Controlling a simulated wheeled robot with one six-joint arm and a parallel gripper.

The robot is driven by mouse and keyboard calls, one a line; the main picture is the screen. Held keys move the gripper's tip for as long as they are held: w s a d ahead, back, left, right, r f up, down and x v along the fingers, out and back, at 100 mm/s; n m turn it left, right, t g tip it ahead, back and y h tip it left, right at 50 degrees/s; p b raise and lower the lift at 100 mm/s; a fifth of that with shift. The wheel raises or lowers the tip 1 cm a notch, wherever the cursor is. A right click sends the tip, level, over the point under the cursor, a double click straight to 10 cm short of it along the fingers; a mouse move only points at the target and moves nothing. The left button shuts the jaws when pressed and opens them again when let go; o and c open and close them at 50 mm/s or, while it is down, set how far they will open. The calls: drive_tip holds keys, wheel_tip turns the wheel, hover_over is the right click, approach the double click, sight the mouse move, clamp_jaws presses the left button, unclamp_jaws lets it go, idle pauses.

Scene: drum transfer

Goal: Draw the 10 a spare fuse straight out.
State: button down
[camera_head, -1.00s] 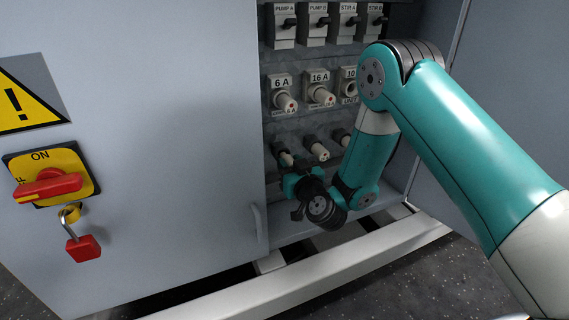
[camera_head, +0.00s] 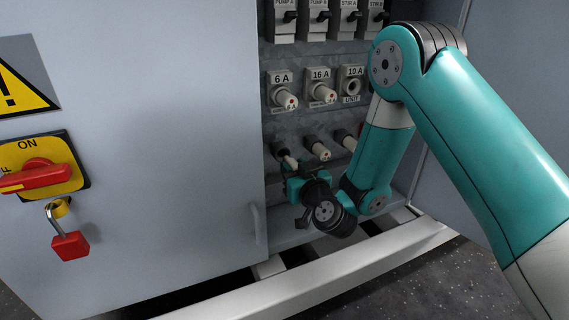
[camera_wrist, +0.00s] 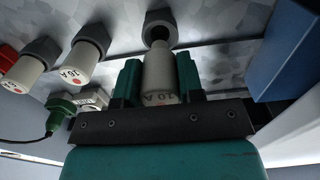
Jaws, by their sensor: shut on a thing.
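The 10 A spare fuse (camera_wrist: 159,80) is a pale cylinder with 10 A lettering and a red mark. It sits between the green fingers of my gripper (camera_wrist: 158,86), which is shut on it. Its dark hexagonal holder (camera_wrist: 160,20) is straight beyond it, with a dark opening showing at its mouth. The fuse's far end is at that mouth; I cannot tell whether any of it is still inside. In the head view my gripper (camera_head: 290,170) is at the left end of the lower row, below the leftmost dark holder (camera_head: 278,149), with the pale fuse (camera_head: 290,162) partly visible.
Two other spare fuses (camera_head: 317,148) (camera_head: 345,139) stick out to the right. Above, the 6 A (camera_head: 286,97) and 16 A (camera_head: 322,92) positions hold fuses; the 10 A UNIT socket (camera_head: 351,87) is empty. A door with a red switch (camera_head: 38,176) and padlock (camera_head: 70,245) is left.

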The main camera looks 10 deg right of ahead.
drive_tip(key=shift+s+f+b, duration=0.1)
drive_tip(key=shift+s+b, duration=0.15)
drive_tip(key=shift+b, duration=0.05)
drive_tip(key=shift+s+d+b, duration=0.15)
drive_tip(key=shift+s+b, duration=0.5)
drive_tip(key=shift+b, duration=0.2)
drive_tip(key=shift+w+p, duration=0.3)
drive_tip(key=shift+p, duration=0.4)
drive_tip(key=shift+s+b, duration=0.15)
drive_tip(key=shift+b, duration=0.25)
drive_tip(key=shift+b+v, duration=2.15)
drive_tip(key=shift+v, duration=0.15)
